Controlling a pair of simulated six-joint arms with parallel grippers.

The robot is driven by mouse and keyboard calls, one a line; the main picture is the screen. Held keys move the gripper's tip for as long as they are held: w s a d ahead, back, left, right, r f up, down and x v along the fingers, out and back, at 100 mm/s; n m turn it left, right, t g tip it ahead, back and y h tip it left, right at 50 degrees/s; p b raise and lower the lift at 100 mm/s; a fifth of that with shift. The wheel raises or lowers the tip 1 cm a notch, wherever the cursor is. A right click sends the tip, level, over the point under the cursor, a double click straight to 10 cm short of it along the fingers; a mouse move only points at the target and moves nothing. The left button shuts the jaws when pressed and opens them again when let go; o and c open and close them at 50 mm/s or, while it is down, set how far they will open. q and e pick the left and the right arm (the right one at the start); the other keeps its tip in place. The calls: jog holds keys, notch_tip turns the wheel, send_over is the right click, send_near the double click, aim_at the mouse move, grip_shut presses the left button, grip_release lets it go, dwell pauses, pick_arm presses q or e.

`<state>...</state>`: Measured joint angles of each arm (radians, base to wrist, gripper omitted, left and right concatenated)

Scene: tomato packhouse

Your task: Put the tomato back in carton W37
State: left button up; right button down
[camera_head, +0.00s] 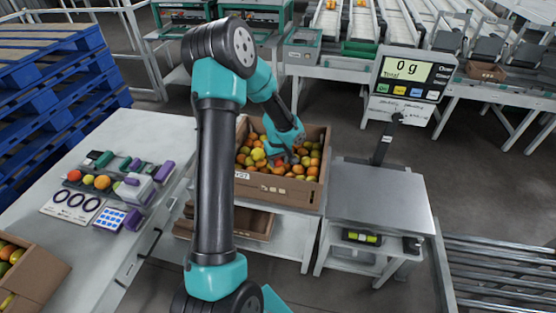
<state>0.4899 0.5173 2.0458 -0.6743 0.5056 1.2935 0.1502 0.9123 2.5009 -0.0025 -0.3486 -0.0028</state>
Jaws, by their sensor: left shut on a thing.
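The cardboard carton (311,187) stands on a white table, full of orange, yellow and green tomatoes. It has a small white label at its front left that seems to read W37. My left gripper (287,160) reaches down into the carton from above, at the tomatoes in its right middle part. It is shut on a tomato, which I cannot clearly tell from the tomatoes around it. My right gripper is not in view.
A scale with a bare metal plate (380,195) stands right of the carton; its display (408,72) reads 0 g. A white bench (100,245) at left holds colour samples, small tools and several tomatoes. Another carton (35,278) is at lower left. Blue pallets (60,75) are stacked behind.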

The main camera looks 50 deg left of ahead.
pick_arm(q)
jog(key=shift+f, duration=0.3)
dwell(0.5)
jog(key=o, duration=0.8)
jog(key=shift+c, duration=0.2)
jog(key=c, duration=0.3)
jog(key=shift+r, duration=3.5)
